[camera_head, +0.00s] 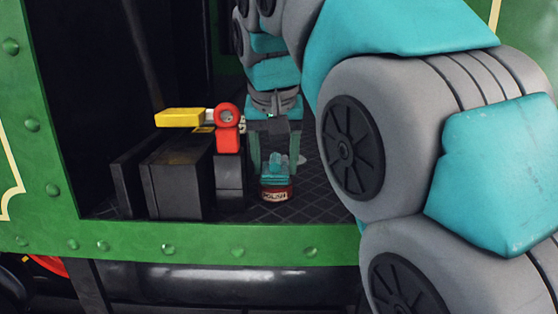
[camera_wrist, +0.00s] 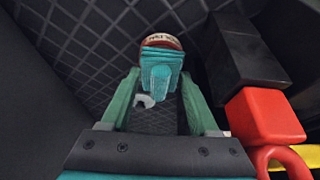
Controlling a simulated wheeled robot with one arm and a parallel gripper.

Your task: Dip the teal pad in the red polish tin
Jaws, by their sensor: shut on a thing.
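The red polish tin (camera_head: 277,194) stands on the dark patterned floor inside the green opening. Its pale label shows, and its top is mostly hidden by the teal pad (camera_head: 274,179). In the wrist view the pad (camera_wrist: 160,53) covers much of the tin, and the tin's red and pale rim (camera_wrist: 161,38) shows beyond it. My gripper (camera_head: 275,160) points down above the tin, with its green fingers shut on the pad's upper part. The pad is at or just over the tin's mouth; I cannot tell whether it touches the inside.
Left of the tin stand dark boxes (camera_head: 178,182) and a red fitting (camera_head: 228,138) with a yellow handle (camera_head: 180,117), close beside my gripper. The green sill (camera_head: 205,243) runs along the front. A small pale object (camera_wrist: 145,101) shows between my fingers in the wrist view.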

